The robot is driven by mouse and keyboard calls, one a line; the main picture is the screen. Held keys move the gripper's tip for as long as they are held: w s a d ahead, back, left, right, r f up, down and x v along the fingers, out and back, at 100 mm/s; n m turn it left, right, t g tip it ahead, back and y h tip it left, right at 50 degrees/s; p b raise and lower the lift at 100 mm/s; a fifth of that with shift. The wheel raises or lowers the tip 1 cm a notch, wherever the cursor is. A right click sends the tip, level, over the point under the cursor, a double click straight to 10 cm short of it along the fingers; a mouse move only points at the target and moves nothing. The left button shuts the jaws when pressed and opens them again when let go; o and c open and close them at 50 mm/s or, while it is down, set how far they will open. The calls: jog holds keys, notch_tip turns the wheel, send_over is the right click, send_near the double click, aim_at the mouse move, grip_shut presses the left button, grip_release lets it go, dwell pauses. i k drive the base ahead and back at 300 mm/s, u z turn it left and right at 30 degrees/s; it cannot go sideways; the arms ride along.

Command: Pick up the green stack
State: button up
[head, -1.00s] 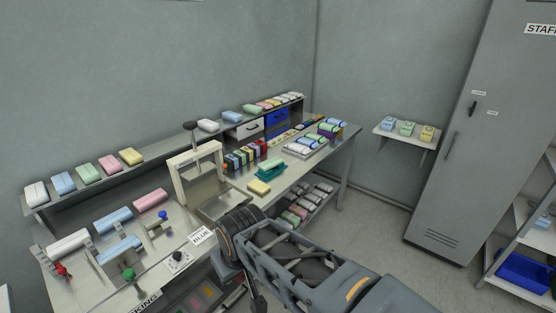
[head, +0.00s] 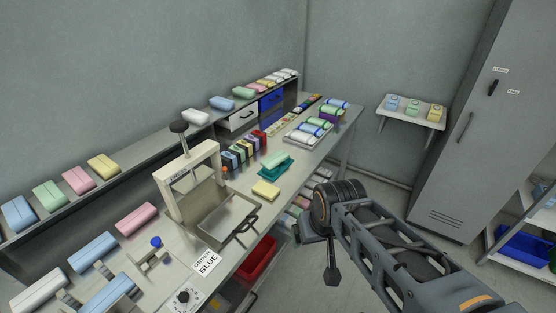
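Several green things show. A small green block (head: 413,107) stands between a blue and a yellow one on the wall shelf at the right; it looks the most like a stack. A pale green bundle (head: 50,195) lies on the long ledge at the left, and another (head: 243,92) lies farther back on it. A green piece (head: 273,158) sits on a teal holder on the bench. I cannot tell for sure which is the green stack. My gripper (head: 332,270) hangs in front of the bench, apart from all of these. Its fingers are not clear.
The bench carries a press frame with a metal tray (head: 228,217), a yellow block (head: 265,190) and an order sign reading BLUE (head: 206,262). A red bin (head: 258,260) sits below. A grey locker (head: 465,130) stands at the right. Floor shows between bench and locker.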

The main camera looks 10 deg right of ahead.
aim_at(272, 161)
jog(key=z, duration=0.4)
jog(key=k, duration=0.55)
jog(key=z, duration=0.75)
jog(key=i, duration=0.6)
jog(key=u, duration=0.95)
jog(key=i, duration=1)
jog(key=u, duration=0.95)
